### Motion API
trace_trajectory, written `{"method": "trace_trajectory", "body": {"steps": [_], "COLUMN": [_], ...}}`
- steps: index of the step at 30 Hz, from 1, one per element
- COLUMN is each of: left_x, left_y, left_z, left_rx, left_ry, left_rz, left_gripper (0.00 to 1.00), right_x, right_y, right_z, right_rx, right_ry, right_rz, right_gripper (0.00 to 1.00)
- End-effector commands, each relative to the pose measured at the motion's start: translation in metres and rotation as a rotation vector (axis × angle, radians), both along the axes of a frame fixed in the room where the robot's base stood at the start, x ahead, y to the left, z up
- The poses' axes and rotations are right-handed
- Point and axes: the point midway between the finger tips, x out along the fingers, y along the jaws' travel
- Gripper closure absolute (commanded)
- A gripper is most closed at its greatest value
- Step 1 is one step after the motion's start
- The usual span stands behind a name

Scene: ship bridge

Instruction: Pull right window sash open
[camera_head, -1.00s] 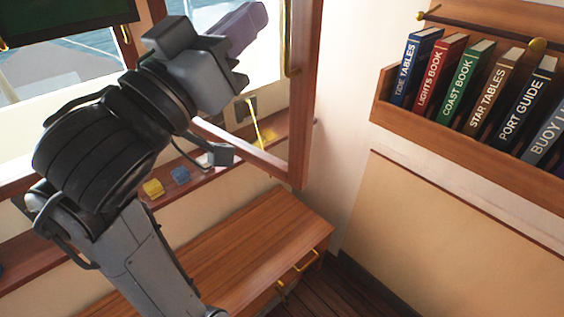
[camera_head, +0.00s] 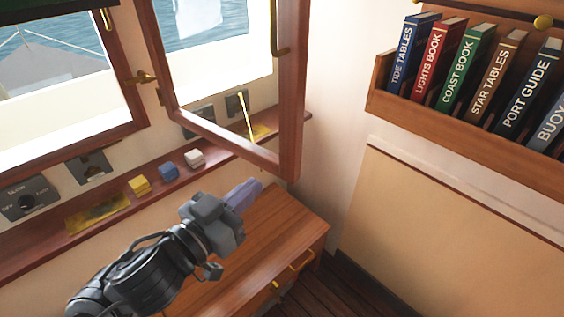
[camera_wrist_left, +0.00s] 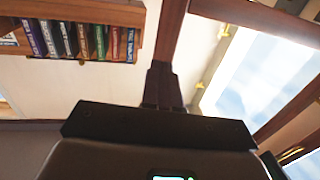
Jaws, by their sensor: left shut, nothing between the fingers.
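The right window sash (camera_head: 289,110) is a wooden frame in the head view. It stands swung out from the wall into the room, with sea and deck showing through it. Its brass handle (camera_head: 276,35) is on the right stile. My left gripper (camera_head: 243,194) is shut and empty, below the sash's bottom rail and apart from it, over the wooden desk. In the left wrist view the closed fingers (camera_wrist_left: 163,84) point towards wooden window framing. My right gripper is not in view.
A ledge (camera_head: 110,190) under the windows holds yellow, blue and white blocks. A desk (camera_head: 285,225) with brass drawer pulls stands below. A bookshelf (camera_head: 450,125) with several books is on the right wall. The left window (camera_head: 130,125) is beside the sash.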

Motion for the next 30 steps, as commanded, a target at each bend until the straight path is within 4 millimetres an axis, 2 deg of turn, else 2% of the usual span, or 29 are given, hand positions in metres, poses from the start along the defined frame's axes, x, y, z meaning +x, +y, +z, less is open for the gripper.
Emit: {"method": "trace_trajectory", "body": {"steps": [9,15,21,30], "left_x": [0.046,0.067,0.076,0.079], "left_y": [-0.038,-0.054,-0.061,-0.063], "left_z": [0.000,0.001,0.001,0.000], "left_rx": [-0.003,0.000,0.000,0.001], "left_ry": [0.002,0.001,0.000,-0.001], "left_rz": [-0.002,-0.001,-0.001,0.000], "left_gripper": [1.00,1.00,1.00,1.00], "right_x": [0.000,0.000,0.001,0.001], "right_y": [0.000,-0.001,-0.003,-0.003], "right_z": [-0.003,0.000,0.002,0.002], "right_rx": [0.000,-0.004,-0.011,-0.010], "right_ry": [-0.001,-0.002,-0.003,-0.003], "right_rz": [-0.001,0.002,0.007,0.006], "right_gripper": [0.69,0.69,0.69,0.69]}}
